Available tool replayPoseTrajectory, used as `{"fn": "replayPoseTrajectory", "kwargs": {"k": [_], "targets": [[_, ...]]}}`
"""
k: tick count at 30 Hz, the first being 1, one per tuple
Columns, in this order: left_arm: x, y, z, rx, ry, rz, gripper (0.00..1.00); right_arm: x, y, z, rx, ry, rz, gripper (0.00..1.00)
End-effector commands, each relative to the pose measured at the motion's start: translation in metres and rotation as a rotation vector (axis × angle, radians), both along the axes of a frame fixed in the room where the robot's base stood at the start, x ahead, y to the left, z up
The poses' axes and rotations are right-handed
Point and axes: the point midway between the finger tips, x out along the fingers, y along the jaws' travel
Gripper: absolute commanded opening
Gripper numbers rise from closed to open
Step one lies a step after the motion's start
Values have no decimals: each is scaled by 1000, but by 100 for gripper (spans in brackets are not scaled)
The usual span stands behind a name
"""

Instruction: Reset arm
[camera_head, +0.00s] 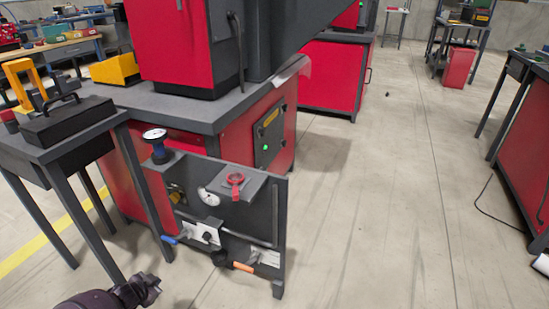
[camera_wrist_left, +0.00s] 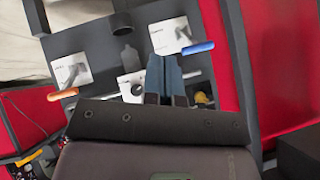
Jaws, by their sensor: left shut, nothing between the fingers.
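My left gripper (camera_head: 148,286) comes in at the bottom left of the head view, low and in front of the dark panel. In the left wrist view its two fingers (camera_wrist_left: 165,75) are together with nothing between them. The dark panel (camera_head: 262,210) stands upright on the floor and carries dials, a red valve handle (camera_head: 235,181), a blue handle (camera_head: 169,239) and an orange handle (camera_head: 243,267). The left wrist view also shows the blue handle (camera_wrist_left: 198,48) and the orange handle (camera_wrist_left: 62,94). The gripper appears clear of both handles. My right gripper is not in view.
A red machine (camera_head: 175,45) stands on a grey-topped bench (camera_head: 180,106) behind the panel. A dark table (camera_head: 75,135) with a black lidded block (camera_head: 68,118) is at left. Open floor (camera_head: 390,190) lies right of the panel; a red cabinet (camera_head: 520,150) stands at the right edge.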

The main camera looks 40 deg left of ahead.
Motion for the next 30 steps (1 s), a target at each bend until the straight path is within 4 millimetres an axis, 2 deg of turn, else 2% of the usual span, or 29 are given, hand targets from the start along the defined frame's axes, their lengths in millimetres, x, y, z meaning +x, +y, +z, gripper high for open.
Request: {"fn": "replayPoseTrajectory", "kwargs": {"k": [1,8,14,23,30], "targets": [[-1,3,5,12,1,-16,0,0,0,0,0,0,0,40],[-15,-28,20,25,3,-122,0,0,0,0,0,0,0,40],[-34,-68,41,31,5,-243,0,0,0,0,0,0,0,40],[-82,-163,97,9,-6,-463,0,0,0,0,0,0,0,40],[-123,-244,162,-39,-35,-608,0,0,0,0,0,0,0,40]]}}
